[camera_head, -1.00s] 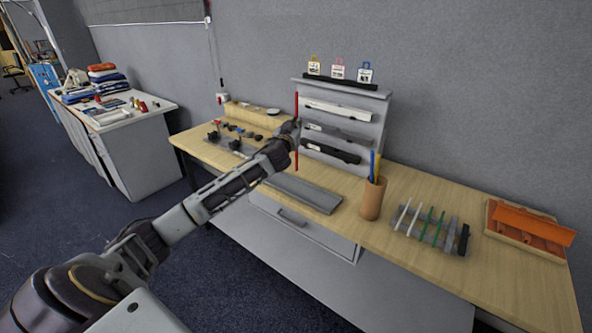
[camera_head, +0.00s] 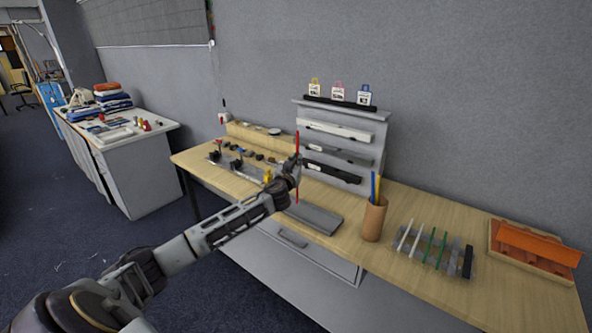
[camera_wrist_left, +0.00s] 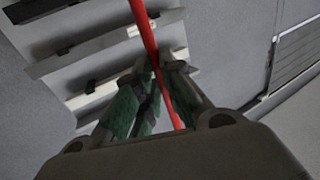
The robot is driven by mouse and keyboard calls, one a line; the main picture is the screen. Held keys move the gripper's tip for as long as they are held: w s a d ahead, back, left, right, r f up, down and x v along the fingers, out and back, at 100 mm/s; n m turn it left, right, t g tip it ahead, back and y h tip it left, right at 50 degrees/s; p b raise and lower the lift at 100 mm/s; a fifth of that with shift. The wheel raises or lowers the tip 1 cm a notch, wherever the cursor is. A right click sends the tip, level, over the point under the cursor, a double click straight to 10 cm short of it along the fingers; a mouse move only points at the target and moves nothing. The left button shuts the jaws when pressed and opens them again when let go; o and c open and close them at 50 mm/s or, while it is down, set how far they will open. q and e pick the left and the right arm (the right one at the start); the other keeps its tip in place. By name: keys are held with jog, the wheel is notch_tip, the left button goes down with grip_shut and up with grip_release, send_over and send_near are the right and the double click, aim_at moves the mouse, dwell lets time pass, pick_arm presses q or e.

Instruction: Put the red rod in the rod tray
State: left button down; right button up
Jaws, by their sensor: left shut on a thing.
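The red rod (camera_head: 297,143) stands roughly upright in front of the left edge of the stepped grey rack. My left gripper (camera_head: 293,172) is shut on it around its middle, with rod showing above and below the fingers. In the left wrist view the rod (camera_wrist_left: 145,30) runs between the green-padded fingers (camera_wrist_left: 155,85). A rack-like tray (camera_head: 458,258) with white and green rods lies to the right on the table, apart from the gripper; it looks like the rod tray. My right gripper is out of view.
A brown cup (camera_head: 373,220) with blue and yellow sticks stands between the gripper and the rod tray. A flat grey tray (camera_head: 315,218) lies near the front edge. The stepped rack (camera_head: 345,115) stands behind.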

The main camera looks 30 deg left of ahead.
pick_arm(q)
notch_tip(320, 180, down, 3)
dwell(0.3)
jog(key=shift+f, duration=0.15)
jog(key=c, duration=1.5)
grip_release()
jog(key=shift+c, duration=0.2)
jog(key=b+v, duration=0.2)
jog(key=v, duration=1)
